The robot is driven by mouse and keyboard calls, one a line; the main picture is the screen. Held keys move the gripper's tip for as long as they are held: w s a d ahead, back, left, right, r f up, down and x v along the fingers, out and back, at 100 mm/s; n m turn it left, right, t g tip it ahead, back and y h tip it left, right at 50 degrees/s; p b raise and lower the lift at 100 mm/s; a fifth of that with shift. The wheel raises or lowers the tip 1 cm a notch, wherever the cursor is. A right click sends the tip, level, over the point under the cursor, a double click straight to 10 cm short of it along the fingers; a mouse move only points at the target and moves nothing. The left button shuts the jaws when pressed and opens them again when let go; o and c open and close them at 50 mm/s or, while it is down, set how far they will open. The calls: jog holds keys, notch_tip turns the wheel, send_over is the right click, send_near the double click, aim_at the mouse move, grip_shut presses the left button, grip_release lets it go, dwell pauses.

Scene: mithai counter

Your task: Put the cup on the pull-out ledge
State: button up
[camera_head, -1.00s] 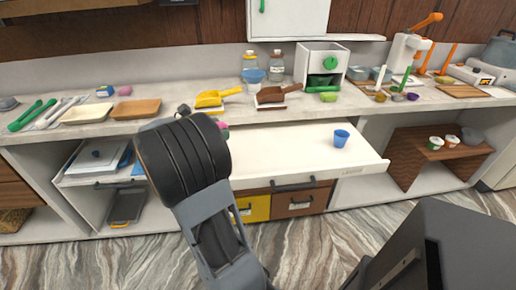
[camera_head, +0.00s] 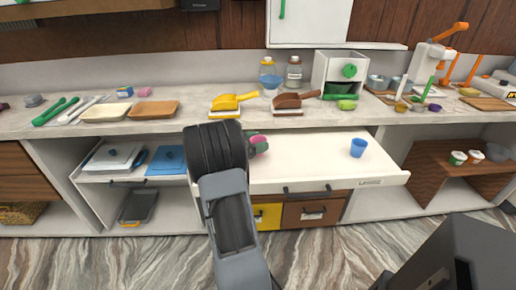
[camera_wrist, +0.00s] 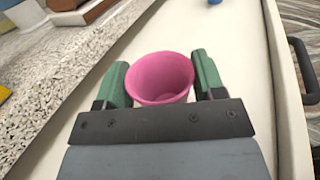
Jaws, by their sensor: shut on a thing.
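A pink cup (camera_wrist: 160,78) sits between the two green fingers of my gripper (camera_wrist: 158,85) in the wrist view, its open mouth facing the camera. The gripper is shut on it. In the head view the pink cup (camera_head: 259,144) shows just right of my dark wrist, over the left part of the white pull-out ledge (camera_head: 310,160). I cannot tell whether the cup touches the ledge. A blue cup (camera_head: 357,148) stands upright near the ledge's right end. My arm hides the ledge's left end.
The speckled counter (camera_head: 190,118) behind the ledge holds a yellow scoop (camera_head: 234,102), a brown scoop (camera_head: 296,99) and trays. A lower shelf at left holds a blue folder-like item (camera_head: 167,160). The ledge's middle is clear.

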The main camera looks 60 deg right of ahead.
jog(key=shift+f, duration=1.1)
jog(key=shift+f, duration=0.1)
jog(key=o, duration=0.9)
jog(key=shift+r, duration=0.2)
jog(key=v, duration=1.2)
jog(key=shift+a+f+p, duration=0.1)
jog(key=shift+p, duration=0.2)
